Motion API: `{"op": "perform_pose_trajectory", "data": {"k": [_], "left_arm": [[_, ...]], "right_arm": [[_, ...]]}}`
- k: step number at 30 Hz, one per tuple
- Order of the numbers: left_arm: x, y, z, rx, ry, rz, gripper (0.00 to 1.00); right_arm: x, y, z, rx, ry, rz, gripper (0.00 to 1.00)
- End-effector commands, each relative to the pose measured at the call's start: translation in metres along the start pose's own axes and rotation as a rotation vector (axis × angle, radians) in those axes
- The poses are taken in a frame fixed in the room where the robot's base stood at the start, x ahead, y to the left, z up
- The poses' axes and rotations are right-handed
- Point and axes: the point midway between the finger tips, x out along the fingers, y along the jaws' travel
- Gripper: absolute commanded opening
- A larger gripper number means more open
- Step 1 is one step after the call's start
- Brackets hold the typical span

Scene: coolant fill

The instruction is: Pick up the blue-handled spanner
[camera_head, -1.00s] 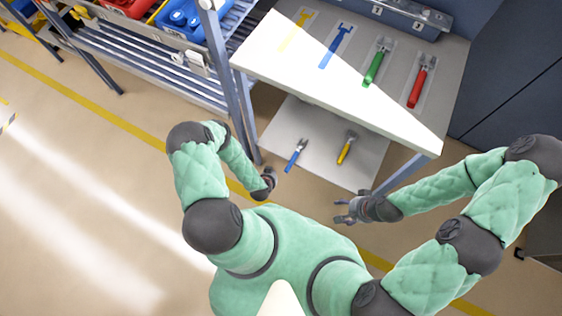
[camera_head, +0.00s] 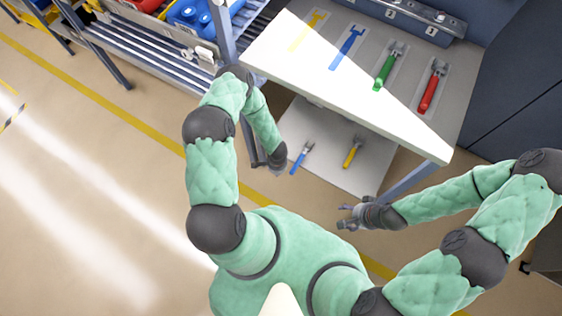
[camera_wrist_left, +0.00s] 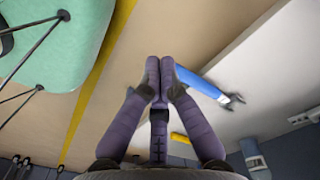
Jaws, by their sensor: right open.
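The blue-handled spanner (camera_head: 301,157) lies on the lower shelf near its left front edge. In the left wrist view the blue-handled spanner (camera_wrist_left: 204,83) shows with its handle end just right of my fingertips, and its grey head points right. My left gripper (camera_wrist_left: 159,65) has its fingers together, with nothing visible between them. In the head view my left gripper (camera_head: 279,160) is just left of the handle; I cannot tell whether they touch. My right gripper (camera_head: 347,217) is open and empty, in front of the shelf's right side.
A yellow-handled spanner (camera_head: 353,151) lies right of the blue one on the lower shelf (camera_head: 328,170). The bench top (camera_head: 300,62) overhangs it, holding green (camera_head: 386,72) and red (camera_head: 432,86) tools and yellow and blue tool outlines. A metal post (camera_head: 224,30) stands behind my left arm.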

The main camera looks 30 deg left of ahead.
Motion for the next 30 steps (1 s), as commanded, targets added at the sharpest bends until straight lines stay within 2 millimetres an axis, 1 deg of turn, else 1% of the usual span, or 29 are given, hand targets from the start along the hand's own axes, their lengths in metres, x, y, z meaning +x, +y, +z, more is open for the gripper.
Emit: {"op": "perform_pose_trajectory", "data": {"k": [1,15,18,21,25,30], "left_arm": [[0.010,0.001,0.001,-0.001,-0.001,0.001,0.00],[0.098,0.001,0.002,-0.003,-0.002,0.000,0.00],[0.093,-0.001,-0.016,0.001,0.001,-0.004,0.00],[0.093,0.000,-0.026,0.000,0.000,-0.003,0.00],[0.092,-0.001,-0.035,-0.001,-0.001,-0.003,0.00],[0.091,0.000,-0.039,-0.002,-0.001,-0.001,0.00]], "right_arm": [[0.006,0.002,0.000,0.000,0.000,0.000,0.64],[0.044,0.016,-0.002,0.000,0.000,0.000,0.64],[0.048,0.017,-0.002,0.000,0.000,0.000,0.64],[0.051,0.018,-0.002,0.000,0.000,0.000,0.64],[0.054,0.019,-0.002,0.000,0.000,0.000,0.64],[0.055,0.019,-0.002,0.000,0.000,0.000,0.64]]}}
